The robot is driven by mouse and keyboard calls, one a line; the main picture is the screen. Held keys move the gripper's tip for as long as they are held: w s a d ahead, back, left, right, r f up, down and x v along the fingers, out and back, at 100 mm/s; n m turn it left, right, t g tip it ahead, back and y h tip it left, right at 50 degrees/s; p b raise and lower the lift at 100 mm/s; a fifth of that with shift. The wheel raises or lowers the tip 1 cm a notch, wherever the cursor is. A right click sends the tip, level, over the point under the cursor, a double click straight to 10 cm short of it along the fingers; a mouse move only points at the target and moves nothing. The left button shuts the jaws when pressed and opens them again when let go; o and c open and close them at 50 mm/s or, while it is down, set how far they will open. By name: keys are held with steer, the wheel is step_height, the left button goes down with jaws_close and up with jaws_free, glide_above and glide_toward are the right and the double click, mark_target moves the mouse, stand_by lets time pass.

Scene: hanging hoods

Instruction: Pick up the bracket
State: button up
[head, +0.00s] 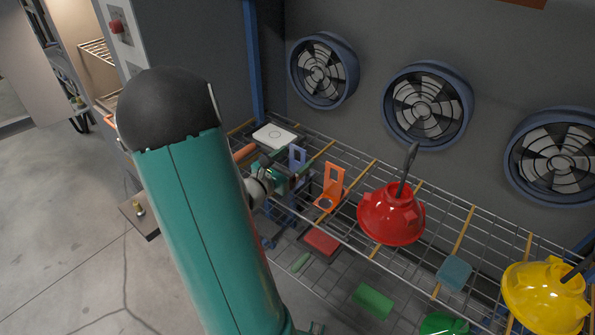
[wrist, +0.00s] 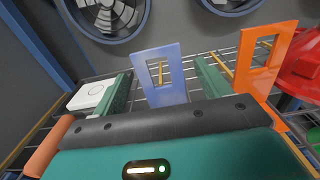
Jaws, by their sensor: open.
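A blue bracket (head: 297,157), an upright plate with a slot, stands on the wire rack; in the wrist view (wrist: 145,76) it shows between the fingers. An orange bracket (head: 335,178) of similar shape stands to its right, and the wrist view shows it (wrist: 262,62) just right of the right finger. My gripper (head: 282,176) is close in front of the blue bracket; in the wrist view (wrist: 163,72) its two green fingers are apart, with visible space on both sides of the plate. The blue bracket's base is hidden behind the gripper body.
A white square box (head: 275,136) and an orange cylinder (head: 244,152) lie left of the gripper. A red hood (head: 391,214) and a yellow hood (head: 546,295) are at right. Fans (head: 427,103) line the back wall. Small coloured blocks show lower down below the rack.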

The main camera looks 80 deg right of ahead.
mark_target(302, 152)
steer(key=x, duration=0.4)
steer(key=shift+r, duration=0.1)
jaws_close()
